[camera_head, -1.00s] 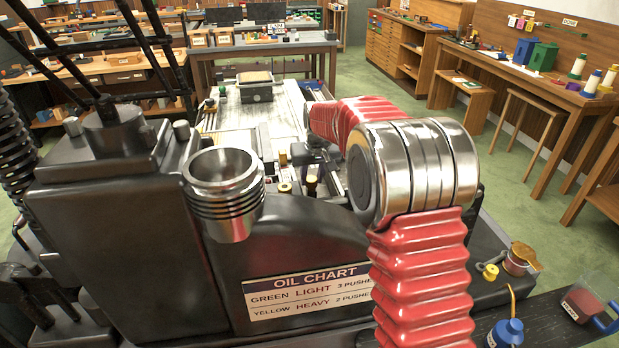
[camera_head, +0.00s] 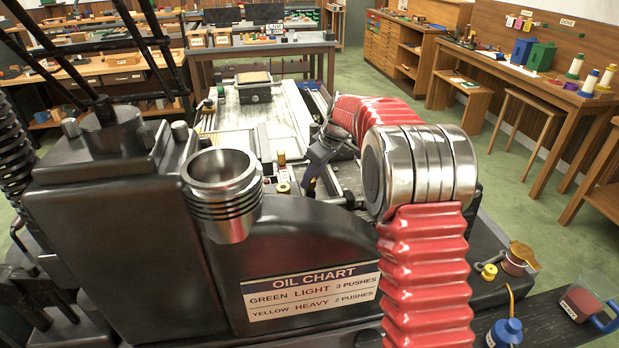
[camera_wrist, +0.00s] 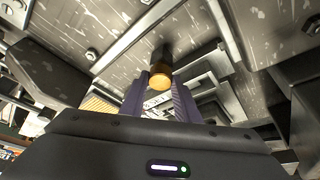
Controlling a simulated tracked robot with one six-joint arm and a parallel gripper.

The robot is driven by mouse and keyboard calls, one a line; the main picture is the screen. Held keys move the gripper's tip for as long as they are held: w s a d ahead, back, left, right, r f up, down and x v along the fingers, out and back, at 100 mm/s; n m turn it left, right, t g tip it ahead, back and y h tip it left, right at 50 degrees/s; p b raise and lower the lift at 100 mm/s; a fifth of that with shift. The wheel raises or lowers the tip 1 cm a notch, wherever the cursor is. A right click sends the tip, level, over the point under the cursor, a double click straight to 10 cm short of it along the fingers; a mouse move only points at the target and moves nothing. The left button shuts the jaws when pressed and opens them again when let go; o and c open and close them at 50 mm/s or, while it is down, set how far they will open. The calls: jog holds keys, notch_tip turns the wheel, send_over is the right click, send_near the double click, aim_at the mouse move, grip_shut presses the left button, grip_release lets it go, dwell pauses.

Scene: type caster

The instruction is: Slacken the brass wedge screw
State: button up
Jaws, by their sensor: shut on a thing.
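My gripper (camera_head: 309,187) is over the machine bed, left of the silver elbow of my arm, with its dark body tilted. I cannot tell whether this piece is the wedge screw or a tool. A small brass knob (camera_head: 281,158) and a brass ring-shaped part (camera_head: 283,188) are left of my gripper, apart from it.
The black machine casing with an oil chart plate (camera_head: 312,290) and a metal pot (camera_head: 222,190) fill the front.

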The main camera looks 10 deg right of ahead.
jog(key=n+g, duration=0.1)
jog(key=n, duration=0.2)
jog(key=n+g+y, duration=0.1)
jog(key=n, duration=0.2)
jog(key=shift+w+d, duration=0.1)
jog(key=shift+w, duration=0.1)
dwell(0.4)
jog(key=o, duration=1.1)
jog(key=shift+c, duration=0.2)
jog(key=v, duration=1.3)
jog(key=shift+d+r, duration=0.2)
jog(key=shift+d, duration=0.15)
jog(key=shift+w, duration=0.15)
